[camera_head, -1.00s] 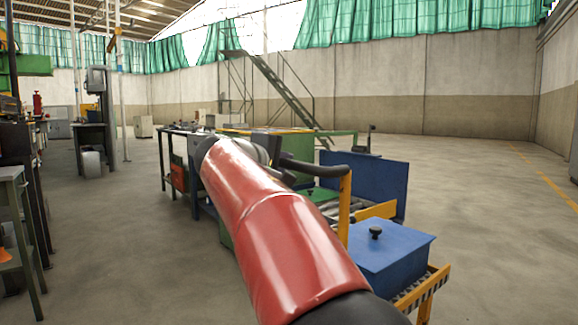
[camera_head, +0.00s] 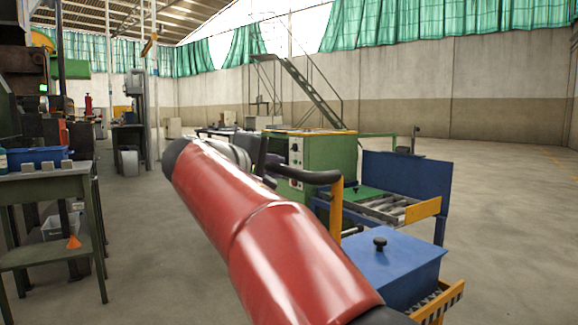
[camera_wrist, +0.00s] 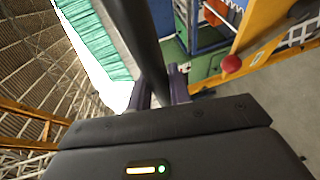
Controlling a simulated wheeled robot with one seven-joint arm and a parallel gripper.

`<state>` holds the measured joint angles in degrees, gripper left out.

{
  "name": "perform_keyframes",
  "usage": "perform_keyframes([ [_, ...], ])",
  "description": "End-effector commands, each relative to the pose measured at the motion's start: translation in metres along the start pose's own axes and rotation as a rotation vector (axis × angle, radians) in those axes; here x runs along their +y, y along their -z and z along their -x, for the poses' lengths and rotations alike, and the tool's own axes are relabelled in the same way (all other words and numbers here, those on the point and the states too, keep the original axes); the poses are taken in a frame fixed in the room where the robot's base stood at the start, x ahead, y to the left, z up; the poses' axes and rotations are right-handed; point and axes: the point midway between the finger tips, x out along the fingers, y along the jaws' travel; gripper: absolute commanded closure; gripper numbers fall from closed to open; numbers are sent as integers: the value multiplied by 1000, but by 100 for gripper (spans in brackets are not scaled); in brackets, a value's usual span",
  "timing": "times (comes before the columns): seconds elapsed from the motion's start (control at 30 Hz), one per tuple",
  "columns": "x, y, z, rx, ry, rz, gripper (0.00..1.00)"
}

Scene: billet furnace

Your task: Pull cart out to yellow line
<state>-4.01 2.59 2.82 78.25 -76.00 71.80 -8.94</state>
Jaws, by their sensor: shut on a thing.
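The cart shows at the lower right of the head view, with a blue lidded box (camera_head: 395,268), a yellow frame with striped edging (camera_head: 440,303), a yellow post (camera_head: 336,208) and a black curved handle (camera_head: 312,177). My red arm reaches across the middle and hides part of the cart. My gripper (camera_head: 262,160) is at the handle's far end, partly hidden. In the wrist view, my gripper's fingers (camera_wrist: 160,88) are shut on the dark handle bar (camera_wrist: 138,38).
A green machine (camera_head: 325,155) with a roller table (camera_head: 385,207) and blue panel (camera_head: 408,180) stands behind the cart. A work table (camera_head: 50,182) with a blue bin (camera_head: 38,157) stands at left. Open floor (camera_head: 510,200) lies to the right.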

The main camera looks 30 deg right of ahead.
Motion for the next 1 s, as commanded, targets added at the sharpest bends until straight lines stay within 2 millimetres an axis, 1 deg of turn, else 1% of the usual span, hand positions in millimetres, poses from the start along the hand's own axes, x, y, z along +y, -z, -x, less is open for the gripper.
perform_keyframes([
  [0.03, -6, 7, 12, 6, 9, 5, 100],
  [0.2, -13, 21, 46, 6, 8, 7, 100],
  [0.4, -20, 34, 80, 4, 7, 7, 100],
  [0.5, -22, 39, 92, 3, 7, 7, 100],
  [0.7, -26, 45, 105, 0, 7, 5, 100],
  [1.0, -27, 46, 108, -2, 6, 4, 100],
])
